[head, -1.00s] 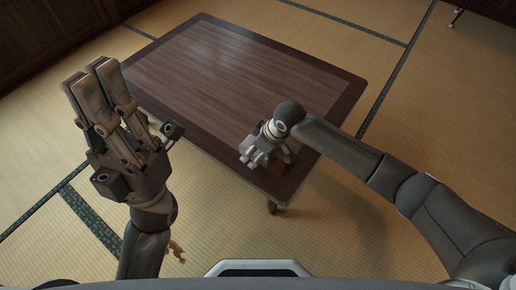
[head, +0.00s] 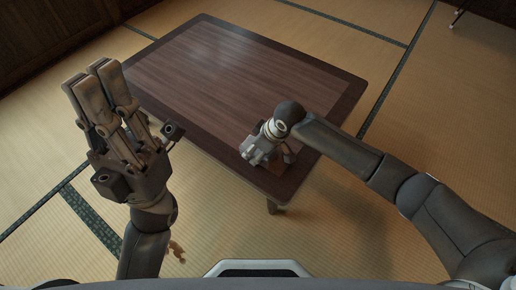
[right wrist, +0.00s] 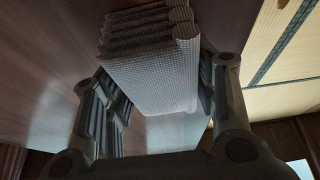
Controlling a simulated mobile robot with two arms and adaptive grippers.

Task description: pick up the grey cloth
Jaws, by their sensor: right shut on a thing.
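The grey cloth (right wrist: 155,78) is folded in several layers and shows in the right wrist view between the fingers of my right gripper (right wrist: 160,98). The right gripper is shut on it. In the head view this gripper (head: 262,152) is low over the near right corner of the low wooden table (head: 225,75). There the cloth is hard to tell apart from the fingers. My left gripper (head: 97,85) is off the table's left side, fingers pointing up, with nothing seen in it. Its finger gap is unclear from this angle.
The table top is otherwise clear. Tatami floor (head: 335,230) with dark green borders surrounds it. A small tan object (head: 177,250) lies on the floor beside my left forearm.

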